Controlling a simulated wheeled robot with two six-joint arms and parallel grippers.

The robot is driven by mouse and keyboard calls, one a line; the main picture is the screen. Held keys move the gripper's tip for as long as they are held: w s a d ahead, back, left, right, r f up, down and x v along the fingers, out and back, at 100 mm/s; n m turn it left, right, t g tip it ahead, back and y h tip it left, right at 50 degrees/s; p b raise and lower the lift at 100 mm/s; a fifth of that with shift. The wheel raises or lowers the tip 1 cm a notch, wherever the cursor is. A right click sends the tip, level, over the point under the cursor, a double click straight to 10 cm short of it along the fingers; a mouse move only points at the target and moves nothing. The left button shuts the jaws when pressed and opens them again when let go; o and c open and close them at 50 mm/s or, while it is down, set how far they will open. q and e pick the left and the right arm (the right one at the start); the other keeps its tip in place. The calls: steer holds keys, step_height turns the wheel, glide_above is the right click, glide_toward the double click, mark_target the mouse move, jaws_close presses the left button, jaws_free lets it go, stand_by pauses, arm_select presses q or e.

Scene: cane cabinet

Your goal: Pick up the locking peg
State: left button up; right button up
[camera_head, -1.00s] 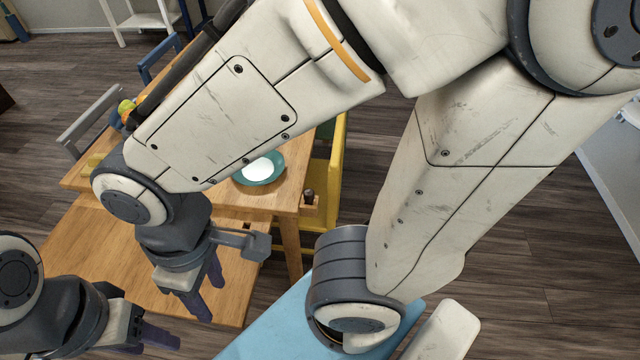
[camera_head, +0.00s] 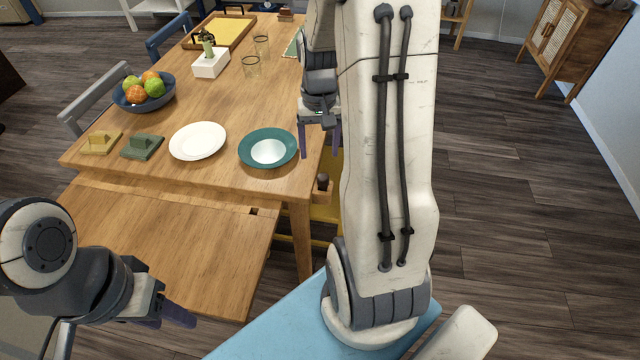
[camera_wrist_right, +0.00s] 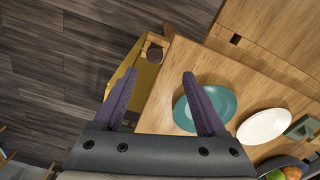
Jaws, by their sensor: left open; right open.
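The locking peg (camera_head: 323,182) appears as a small dark round knob on a wooden bracket at the table's right front corner. In the right wrist view the peg (camera_wrist_right: 154,51) lies beyond my fingertips, near the table edge. My right gripper (camera_head: 320,155) is open and empty, above the table's right edge, behind the peg in the head view. Its two purple fingers (camera_wrist_right: 159,76) are spread in the wrist view, apart from the peg. My left gripper (camera_head: 172,312) is at the lower left, open, in front of the lower wooden leaf, away from the peg.
The wooden table (camera_head: 215,190) holds a teal plate (camera_head: 252,155), white plate (camera_head: 198,141), fruit bowl (camera_head: 123,99) and glasses. A lower leaf (camera_head: 160,235) with a small square hole adjoins its front. A yellow chair (camera_wrist_right: 147,85) stands close beneath the peg.

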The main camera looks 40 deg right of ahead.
mark_target(323, 176)
steer(key=f, duration=0.7)
steer(key=d+f+b, duration=0.1)
steer(key=f, duration=0.2)
steer(key=shift+s+f, duration=0.2)
steer(key=shift+f, duration=0.15)
jaws_close()
